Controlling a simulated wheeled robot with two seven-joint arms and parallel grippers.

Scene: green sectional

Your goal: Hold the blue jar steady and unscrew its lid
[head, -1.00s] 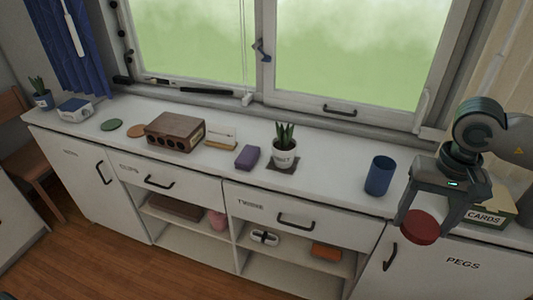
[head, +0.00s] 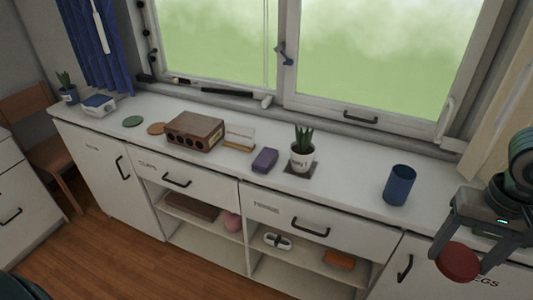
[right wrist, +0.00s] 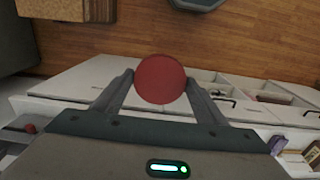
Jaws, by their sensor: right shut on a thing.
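The blue jar (head: 399,185) stands upright and open-topped, with no lid on it, on the white counter toward the right in the head view. My right gripper (head: 462,262) is shut on a round red lid (head: 459,263), held in front of the counter, below and right of the jar and apart from it. In the right wrist view the red lid (right wrist: 161,79) sits between the two fingertips. No gripper touches the jar. My left gripper is not seen in the head view.
On the counter (head: 340,190) left of the jar are a potted plant (head: 302,153), a purple block (head: 265,160), a small sign (head: 240,136) and a brown box with holes (head: 195,131). The counter around the jar is bare. Drawers and open shelves lie below.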

